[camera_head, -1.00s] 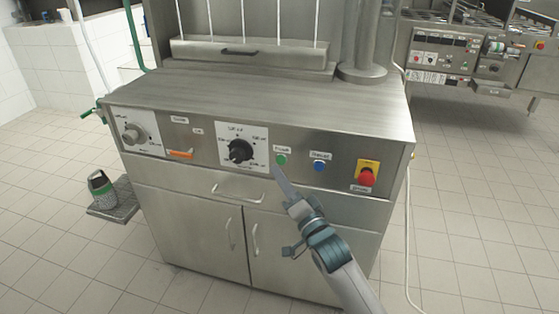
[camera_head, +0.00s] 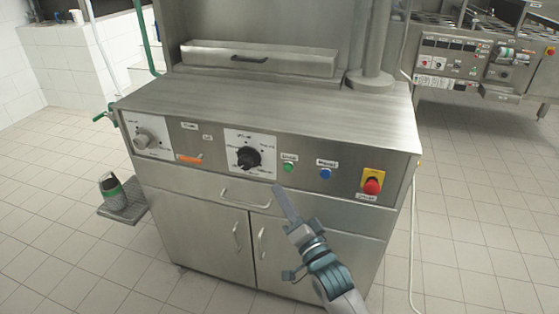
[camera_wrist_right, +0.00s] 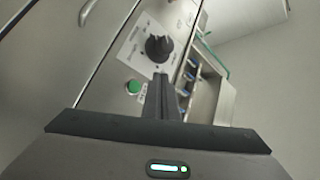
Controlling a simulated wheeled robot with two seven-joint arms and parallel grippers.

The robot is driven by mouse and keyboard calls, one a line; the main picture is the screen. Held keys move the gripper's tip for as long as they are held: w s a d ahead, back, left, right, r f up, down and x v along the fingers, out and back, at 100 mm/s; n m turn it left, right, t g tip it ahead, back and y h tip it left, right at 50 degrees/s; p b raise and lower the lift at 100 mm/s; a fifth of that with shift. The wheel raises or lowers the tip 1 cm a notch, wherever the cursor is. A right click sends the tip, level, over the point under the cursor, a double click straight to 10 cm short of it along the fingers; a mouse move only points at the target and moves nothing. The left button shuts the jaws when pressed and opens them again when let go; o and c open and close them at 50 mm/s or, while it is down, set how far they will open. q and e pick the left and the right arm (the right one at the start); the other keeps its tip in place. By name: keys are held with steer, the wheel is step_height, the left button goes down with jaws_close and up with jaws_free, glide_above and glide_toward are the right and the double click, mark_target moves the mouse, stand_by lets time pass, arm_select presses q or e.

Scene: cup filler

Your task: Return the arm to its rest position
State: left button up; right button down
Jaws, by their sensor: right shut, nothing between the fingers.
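My right gripper (camera_head: 281,193) is shut and empty. In the head view it points up in front of the steel cabinet's upper drawer, just below the control panel (camera_head: 210,161). In the wrist view the closed fingers of my right gripper (camera_wrist_right: 161,80) point toward the black rotary knob (camera_wrist_right: 157,47), with the green button (camera_wrist_right: 134,87) to their left. No contact with the panel shows. My right arm (camera_head: 335,281) comes in from the bottom edge. My left arm and gripper are not in view.
The panel also has a blue button (camera_head: 326,173), a red emergency stop (camera_head: 371,185) and a grey knob (camera_head: 145,139). Open tiled floor (camera_head: 470,230) lies to the right.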

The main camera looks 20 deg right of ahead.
steer(key=s+f+n+g+h+p, duration=0.1)
steer(key=s+f+n+g+p, duration=0.2)
steer(key=f, duration=1.1)
steer(key=s+f+n+g+h+p, duration=0.15)
steer(key=s+f+g, duration=0.3)
steer(key=f, duration=1.05)
arm_select(q)
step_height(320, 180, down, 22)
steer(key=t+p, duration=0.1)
steer(key=p, duration=0.2)
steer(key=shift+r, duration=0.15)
arm_select(e)
steer(key=s+f+n+g, duration=0.3)
steer(key=s+f, duration=0.8)
steer(key=s, duration=0.3)
steer(key=s+f+n+g, duration=0.4)
steer(key=s+f, duration=0.7)
steer(key=s, duration=0.2)
steer(key=shift+s+d, duration=0.35)
steer(key=shift+s, duration=0.05)
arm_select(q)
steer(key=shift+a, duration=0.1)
arm_select(e)
steer(key=shift+d+f+n, duration=0.1)
steer(key=shift+n, duration=0.15)
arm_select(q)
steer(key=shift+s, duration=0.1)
